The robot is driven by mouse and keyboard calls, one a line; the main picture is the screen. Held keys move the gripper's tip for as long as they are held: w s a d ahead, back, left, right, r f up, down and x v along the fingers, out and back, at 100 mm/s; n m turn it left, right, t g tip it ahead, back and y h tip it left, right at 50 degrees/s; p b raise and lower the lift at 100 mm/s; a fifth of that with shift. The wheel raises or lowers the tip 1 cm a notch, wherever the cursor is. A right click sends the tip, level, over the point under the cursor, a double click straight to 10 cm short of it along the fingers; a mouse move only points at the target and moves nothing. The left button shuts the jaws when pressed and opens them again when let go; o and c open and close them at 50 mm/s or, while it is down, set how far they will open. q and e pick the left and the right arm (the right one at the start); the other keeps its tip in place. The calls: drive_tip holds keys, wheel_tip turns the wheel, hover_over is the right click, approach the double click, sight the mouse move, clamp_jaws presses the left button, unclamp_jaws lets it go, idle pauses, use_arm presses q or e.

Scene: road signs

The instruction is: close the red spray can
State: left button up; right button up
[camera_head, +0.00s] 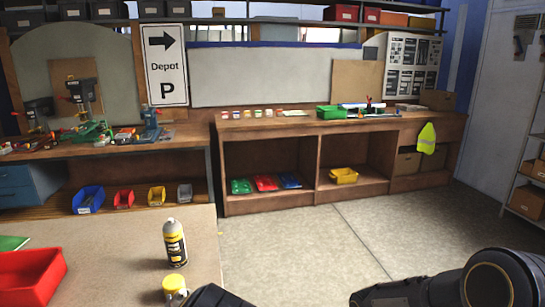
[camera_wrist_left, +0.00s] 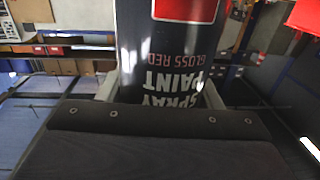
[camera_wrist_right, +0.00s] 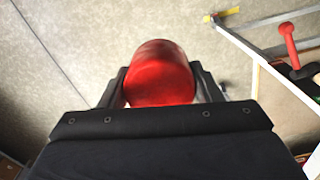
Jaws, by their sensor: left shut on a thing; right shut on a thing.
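The red spray can (camera_wrist_left: 172,45), a dark can lettered "SPRAY PAINT GLOSS RED", shows upside down in the left wrist view. My left gripper (camera_wrist_left: 160,88) is shut on it, one finger on each side of its body. The can's top end is outside that view. A round red cap (camera_wrist_right: 159,65) shows in the right wrist view, and my right gripper (camera_wrist_right: 160,90) is shut on it. Neither the red can nor the cap shows in the head view. Only dark parts of my arms show at its bottom edge, so the gap between can and cap cannot be told.
A can with a yellow and black label (camera_head: 174,243) stands on the near table (camera_head: 130,235). A yellow-topped item (camera_head: 174,288) is at its front. A red bin (camera_head: 30,275) is at the left. Open floor (camera_head: 300,240) lies right of the table.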

use_arm(q)
drive_tip(key=shift+f, duration=0.65)
drive_tip(key=d+f+m+h, duration=0.8)
drive_tip(key=d+f+h, duration=0.4)
drive_tip(key=d, duration=0.3)
drive_tip(key=shift+d+g+h, duration=0.3)
drive_tip(key=shift+d, duration=0.1)
drive_tip(key=shift+f, duration=0.1)
use_arm(e)
drive_tip(key=w+a+r+n, duration=0.2)
drive_tip(key=a+r, duration=0.5)
drive_tip(key=a, duration=0.5)
drive_tip(key=w+a+r+n, duration=0.2)
drive_tip(key=a+r, duration=0.5)
drive_tip(key=a, duration=0.6)
drive_tip(key=shift+a+n, duration=0.25)
drive_tip(key=shift+n, duration=0.15)
drive_tip(key=shift+w, duration=0.1)
